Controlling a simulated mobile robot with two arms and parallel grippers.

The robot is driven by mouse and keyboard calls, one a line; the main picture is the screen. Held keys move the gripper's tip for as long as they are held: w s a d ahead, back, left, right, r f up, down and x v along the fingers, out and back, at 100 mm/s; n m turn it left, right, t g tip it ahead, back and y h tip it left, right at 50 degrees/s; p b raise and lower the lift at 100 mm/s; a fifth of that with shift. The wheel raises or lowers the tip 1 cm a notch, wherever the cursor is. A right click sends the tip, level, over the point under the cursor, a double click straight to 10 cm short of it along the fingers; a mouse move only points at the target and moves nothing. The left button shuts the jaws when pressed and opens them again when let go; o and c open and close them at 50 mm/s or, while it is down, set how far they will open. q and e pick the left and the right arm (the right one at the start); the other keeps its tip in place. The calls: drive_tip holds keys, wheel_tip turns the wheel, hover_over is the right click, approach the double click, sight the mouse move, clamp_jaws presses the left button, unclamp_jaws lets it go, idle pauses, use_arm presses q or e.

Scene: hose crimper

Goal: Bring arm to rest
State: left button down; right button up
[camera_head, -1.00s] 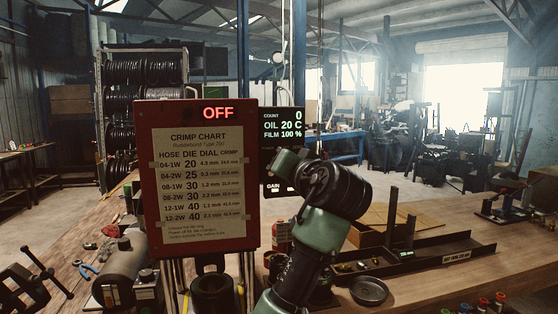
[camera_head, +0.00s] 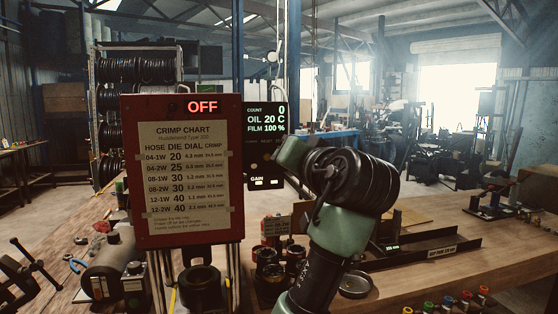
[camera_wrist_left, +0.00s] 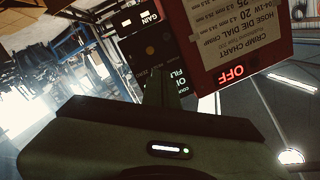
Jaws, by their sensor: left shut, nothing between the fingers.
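My arm (camera_head: 338,230), green and black, rises from the bottom middle of the head view and bends at a thick dark ribbed joint (camera_head: 350,180). Its green far end (camera_head: 292,153) points back toward the display panel; the fingertips cannot be made out there. In the left wrist view, my left gripper (camera_wrist_left: 162,88) shows as a narrow dark piece beyond the broad green hand with its small light. It is shut, with nothing held. My right gripper is in neither view.
A red crimp chart board (camera_head: 184,170) reading OFF stands left of the arm. The dark display panel (camera_head: 266,125) is behind the hand. Dark cups (camera_head: 268,275) and a tray (camera_head: 430,252) are on the workbench (camera_head: 425,285). The chart shows upside down in the left wrist view (camera_wrist_left: 245,25).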

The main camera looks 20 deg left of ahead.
use_arm(q)
drive_tip(key=shift+v, duration=1.05)
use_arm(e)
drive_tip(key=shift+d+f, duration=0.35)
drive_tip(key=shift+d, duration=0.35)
use_arm(q)
drive_tip(key=shift+w+d+f, duration=0.1)
drive_tip(key=shift+w+d, duration=0.05)
drive_tip(key=shift+d, duration=0.05)
